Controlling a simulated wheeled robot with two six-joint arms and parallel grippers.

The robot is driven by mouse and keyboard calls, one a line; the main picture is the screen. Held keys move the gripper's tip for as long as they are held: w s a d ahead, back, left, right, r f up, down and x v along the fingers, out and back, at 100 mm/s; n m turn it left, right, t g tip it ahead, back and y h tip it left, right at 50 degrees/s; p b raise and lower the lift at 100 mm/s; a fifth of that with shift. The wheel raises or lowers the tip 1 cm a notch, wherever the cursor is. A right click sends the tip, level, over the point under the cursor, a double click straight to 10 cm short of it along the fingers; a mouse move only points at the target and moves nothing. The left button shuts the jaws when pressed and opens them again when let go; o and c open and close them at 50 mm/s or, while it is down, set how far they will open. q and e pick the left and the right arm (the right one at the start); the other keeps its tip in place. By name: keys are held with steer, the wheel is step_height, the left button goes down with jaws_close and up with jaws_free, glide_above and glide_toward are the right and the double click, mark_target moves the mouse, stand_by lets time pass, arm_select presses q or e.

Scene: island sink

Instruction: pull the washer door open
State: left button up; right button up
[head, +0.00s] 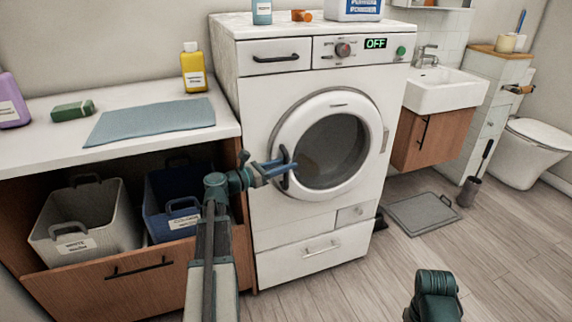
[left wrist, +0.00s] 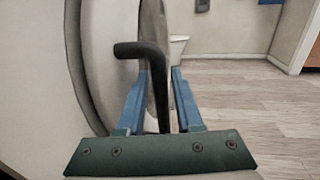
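The white washer (head: 262,90) stands in the middle of the head view. Its round door (head: 366,110) has a white ring and dark glass, with a black handle (head: 285,181) on its left side. My left gripper (head: 283,166) is at that handle, its blue fingers pointing right. In the left wrist view, the black handle (left wrist: 158,85) stands between the two blue fingers (left wrist: 162,75), with a gap visible beside it, so the fingers look open around it. Whether the door is slightly ajar is hard to tell. My right gripper is out of view.
A counter (head: 45,140) with a blue-grey cloth (head: 150,119) is left of the washer, above a white basket (head: 85,222) and a blue basket (head: 170,205). A sink (head: 445,90) is at right. The floor (head: 500,255) in front at right is mostly clear, with a grey mat (head: 423,213).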

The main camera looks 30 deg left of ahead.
arm_select(q)
steer(key=shift+w+d, duration=0.1)
steer(key=shift+w, duration=0.05)
jaws_close()
stand_by(1.4)
